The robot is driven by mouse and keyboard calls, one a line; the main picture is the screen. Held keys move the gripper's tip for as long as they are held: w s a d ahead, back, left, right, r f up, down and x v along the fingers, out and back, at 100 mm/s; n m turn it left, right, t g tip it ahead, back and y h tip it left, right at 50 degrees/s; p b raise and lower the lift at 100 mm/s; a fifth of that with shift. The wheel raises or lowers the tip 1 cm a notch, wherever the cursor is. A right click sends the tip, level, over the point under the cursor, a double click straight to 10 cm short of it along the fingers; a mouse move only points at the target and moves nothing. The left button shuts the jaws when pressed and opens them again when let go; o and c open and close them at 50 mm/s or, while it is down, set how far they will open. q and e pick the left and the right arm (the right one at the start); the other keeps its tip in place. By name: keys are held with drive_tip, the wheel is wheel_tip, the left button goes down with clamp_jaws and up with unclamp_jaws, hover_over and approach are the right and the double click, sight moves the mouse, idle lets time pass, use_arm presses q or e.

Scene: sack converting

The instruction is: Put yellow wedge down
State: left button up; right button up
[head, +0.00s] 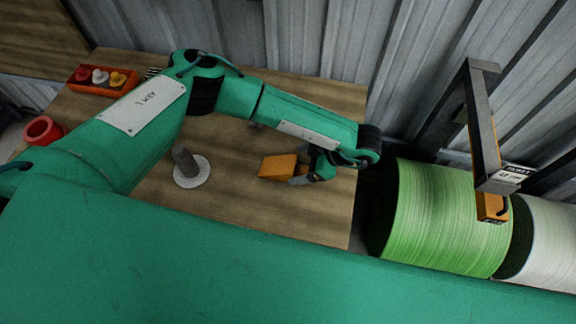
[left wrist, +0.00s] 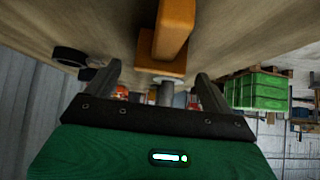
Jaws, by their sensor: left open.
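The yellow wedge (head: 276,166), orange-yellow in this light, is on the wooden table (head: 240,215), toward its right side. In the left wrist view the wedge (left wrist: 172,30) is at top centre, ahead of and between my finger lines. My left gripper (head: 308,174) is at the wedge's right end with its jaws open. In the left wrist view its two fingers (left wrist: 160,85) stand apart, with a gap between them. I cannot tell whether either finger touches the wedge. My right gripper is in neither view.
A grey post on a white disc (head: 196,178) stands left of the wedge. An orange tray (head: 88,88) with small coloured pieces lies at the back left, near a red cylinder (head: 40,131).

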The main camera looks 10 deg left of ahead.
sight(290, 164)
use_arm(q)
drive_tip(key=x, duration=0.1)
drive_tip(key=p+x, duration=0.1)
drive_tip(key=x, duration=0.1)
drive_tip(key=shift+a, duration=0.4)
drive_tip(key=shift+a+f, duration=0.1)
drive_tip(key=shift+f, duration=0.15)
drive_tip(key=c, duration=1.3)
drive_tip(key=shift+r, duration=0.15)
drive_tip(key=shift+r, duration=0.3)
wheel_tip(290, 164, up, 18)
drive_tip(key=b, duration=0.3)
drive_tip(key=w+a+m+t+h, duration=0.2)
drive_tip(key=a+m+t, duration=0.3)
drive_tip(key=a, duration=0.6)
drive_tip(key=shift+w+a+f+m+t, duration=0.3)
drive_tip(key=shift+a+f+m, duration=0.1)
drive_tip(key=shift+m, duration=1)
